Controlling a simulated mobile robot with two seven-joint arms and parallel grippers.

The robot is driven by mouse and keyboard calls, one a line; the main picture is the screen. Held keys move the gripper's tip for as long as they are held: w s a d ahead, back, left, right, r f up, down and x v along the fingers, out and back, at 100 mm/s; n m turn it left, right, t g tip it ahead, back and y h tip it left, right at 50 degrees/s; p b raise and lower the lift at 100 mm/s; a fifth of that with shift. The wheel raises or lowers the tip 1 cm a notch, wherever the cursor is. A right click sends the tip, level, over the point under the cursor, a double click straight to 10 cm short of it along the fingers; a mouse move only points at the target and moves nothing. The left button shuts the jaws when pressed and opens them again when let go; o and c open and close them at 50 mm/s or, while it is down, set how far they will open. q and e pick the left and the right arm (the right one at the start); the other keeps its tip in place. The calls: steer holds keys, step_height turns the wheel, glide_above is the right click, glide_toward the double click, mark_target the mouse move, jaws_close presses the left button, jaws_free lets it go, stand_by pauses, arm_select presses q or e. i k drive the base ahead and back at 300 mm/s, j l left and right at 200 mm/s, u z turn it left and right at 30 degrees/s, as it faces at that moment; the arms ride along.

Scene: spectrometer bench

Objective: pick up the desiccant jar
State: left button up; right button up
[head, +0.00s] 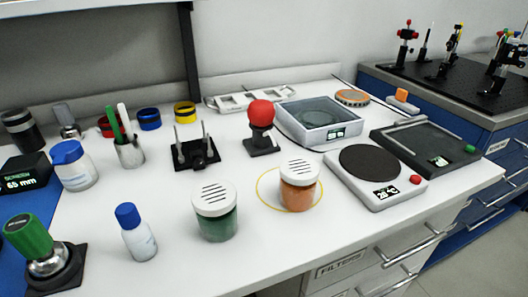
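Two jars with white slotted lids stand at the front middle of the bench in the head view. One jar with orange contents (298,194) stands inside a thin yellow ring marked on the bench top. The other jar with green contents (216,225) stands to its left and nearer the front, apart from it. Both are upright with lids on. No readable label tells which is the desiccant jar. Neither of my grippers is in view.
A hotplate-like device (376,168) is right of the orange jar. A red-topped stand (261,128) is behind it. A blue-capped bottle (136,233) and green-handled tool (37,247) are left. The white bench top (275,250) is bare in front of the jars.

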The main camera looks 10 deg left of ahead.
mark_target(213, 202)
steer(key=i+j+u, duration=0.1)
steer(key=u, duration=0.35)
steer(key=i+u, duration=0.3)
steer(key=u, duration=0.2)
